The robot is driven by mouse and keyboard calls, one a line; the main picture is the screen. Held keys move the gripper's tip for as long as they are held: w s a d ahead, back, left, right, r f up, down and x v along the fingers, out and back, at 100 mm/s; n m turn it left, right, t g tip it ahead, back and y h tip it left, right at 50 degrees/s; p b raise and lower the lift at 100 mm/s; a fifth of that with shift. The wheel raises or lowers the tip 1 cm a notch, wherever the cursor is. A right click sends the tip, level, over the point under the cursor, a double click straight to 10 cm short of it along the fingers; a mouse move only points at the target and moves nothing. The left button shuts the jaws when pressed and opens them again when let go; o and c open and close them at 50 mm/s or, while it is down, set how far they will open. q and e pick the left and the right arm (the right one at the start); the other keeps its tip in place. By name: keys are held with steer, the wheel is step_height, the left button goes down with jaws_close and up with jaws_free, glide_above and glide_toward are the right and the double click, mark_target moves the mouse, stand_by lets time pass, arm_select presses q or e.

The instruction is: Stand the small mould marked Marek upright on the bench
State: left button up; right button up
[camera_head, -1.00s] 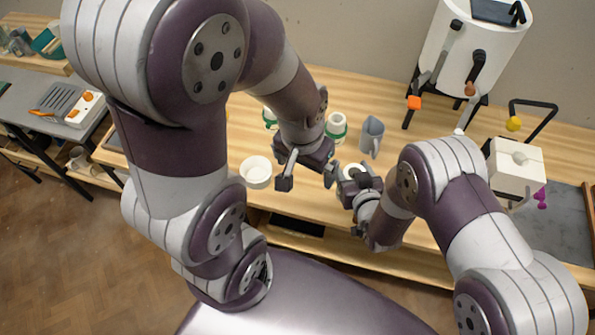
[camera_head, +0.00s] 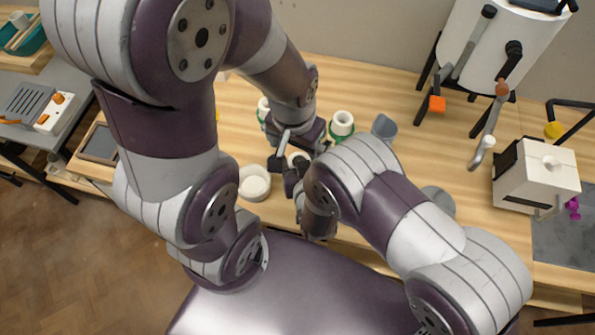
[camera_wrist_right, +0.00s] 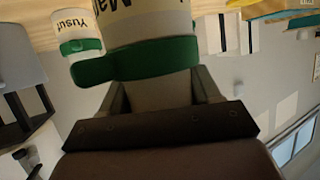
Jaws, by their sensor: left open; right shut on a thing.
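The mould whose visible letters read "Ma" (camera_wrist_right: 150,28) is white with a green band, and its top is cut off in the right wrist view. My right gripper (camera_head: 294,182) is shut on it. In the head view a white round end of it (camera_head: 298,157) shows between the two grippers. My left gripper (camera_head: 298,156) is open, its fingers close around that end; I cannot tell if they touch it. The mould's tilt and its height over the bench (camera_head: 400,100) are unclear. A similar mould marked Yusuf (camera_wrist_right: 77,35) shows in the right wrist view.
Green-banded moulds (camera_head: 342,125) stand behind my left gripper, one (camera_head: 263,108) partly hidden by its arm. A white bowl (camera_head: 254,184) sits to the left, a grey jug (camera_head: 384,127) to the right. A white box (camera_head: 535,178) and a white cylinder on legs (camera_head: 490,45) stand farther right.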

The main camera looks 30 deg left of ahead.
step_height(320, 180, down, 4)
steer(key=b, duration=0.3)
steer(key=shift+s+d+f, duration=0.1)
steer(key=shift+r, duration=0.2)
steer(key=shift+f, duration=0.25)
steer(key=o, duration=1.3)
steer(key=shift+r, duration=0.1)
